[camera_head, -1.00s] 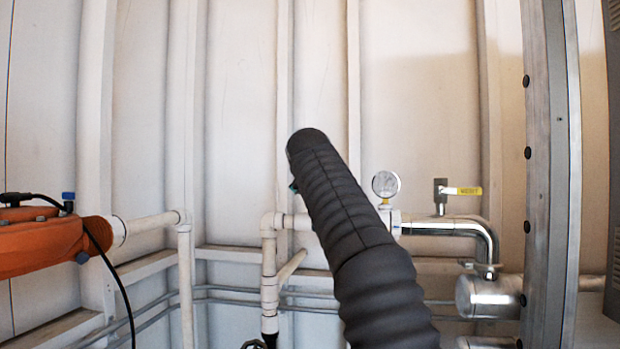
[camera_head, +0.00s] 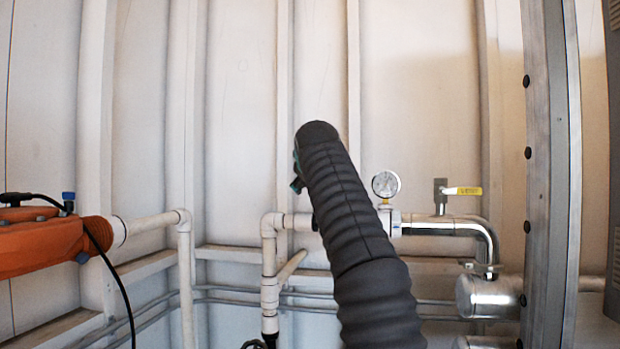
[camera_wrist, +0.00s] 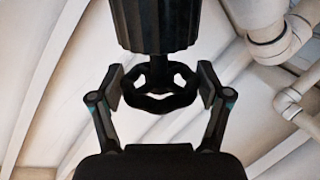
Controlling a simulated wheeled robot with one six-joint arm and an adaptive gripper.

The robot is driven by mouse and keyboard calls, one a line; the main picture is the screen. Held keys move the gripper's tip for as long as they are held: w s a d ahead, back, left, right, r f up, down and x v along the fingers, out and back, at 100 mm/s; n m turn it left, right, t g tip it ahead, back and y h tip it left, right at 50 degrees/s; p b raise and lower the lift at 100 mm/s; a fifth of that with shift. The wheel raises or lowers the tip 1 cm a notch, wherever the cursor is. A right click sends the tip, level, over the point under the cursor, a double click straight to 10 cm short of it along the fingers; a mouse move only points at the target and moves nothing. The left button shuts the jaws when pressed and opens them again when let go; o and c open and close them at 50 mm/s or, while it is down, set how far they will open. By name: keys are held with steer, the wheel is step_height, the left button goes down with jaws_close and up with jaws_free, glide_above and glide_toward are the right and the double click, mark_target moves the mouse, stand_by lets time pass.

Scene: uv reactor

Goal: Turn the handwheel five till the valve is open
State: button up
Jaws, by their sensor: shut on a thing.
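A black lobed handwheel (camera_wrist: 158,103) shows in the middle of the wrist view, below a dark ribbed cylinder (camera_wrist: 153,25). My gripper (camera_wrist: 160,86) has one finger at each side of the wheel's rim and is shut on it. The wheel's centre and the openings between its spokes are visible. I cannot make out a number on the wheel or whether the valve is open.
A pressure gauge (camera_head: 386,184) and a yellow lever handle (camera_head: 462,191) sit on the pipework right of my arm. White pipes (camera_head: 269,255) run left of it. An orange unit (camera_head: 40,245) is at far left. A metal post (camera_head: 545,180) stands at right.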

steer(key=shift+f, duration=0.15)
steer(key=o, duration=0.8)
steer(key=shift+s, duration=0.1)
steer(key=shift+s+r, duration=0.45)
steer(key=shift+s, duration=0.3)
steer(key=v, duration=1)
steer(key=shift+s+f, duration=0.1)
